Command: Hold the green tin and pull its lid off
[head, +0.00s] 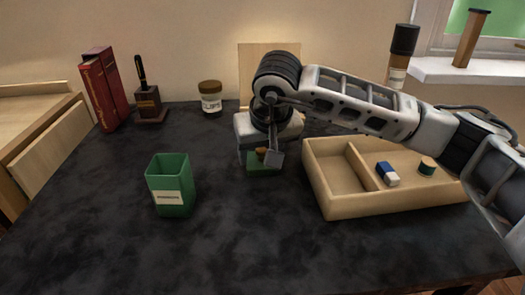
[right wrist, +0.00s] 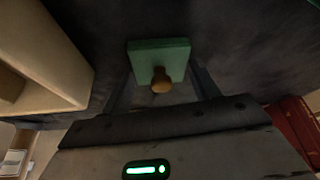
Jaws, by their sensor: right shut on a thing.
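The green tin (head: 171,182) stands upright on the dark table at the left, with a pale label on its front. Its top is open and uncovered. The square green lid (head: 260,170) is apart from the tin, to its right. My right gripper (head: 263,157) is shut on the lid, low over the table; I cannot tell whether the lid touches the surface. In the right wrist view the lid (right wrist: 158,58) sits between the fingers, with its wooden knob (right wrist: 161,80) facing the camera. My left gripper is not in view.
A wooden tray (head: 398,207) at the right holds an eraser (head: 387,173) and a small round item (head: 427,166). Red books (head: 106,88), a pen stand (head: 149,103) and a clip jar (head: 210,98) stand at the back. The table between tin and tray front is clear.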

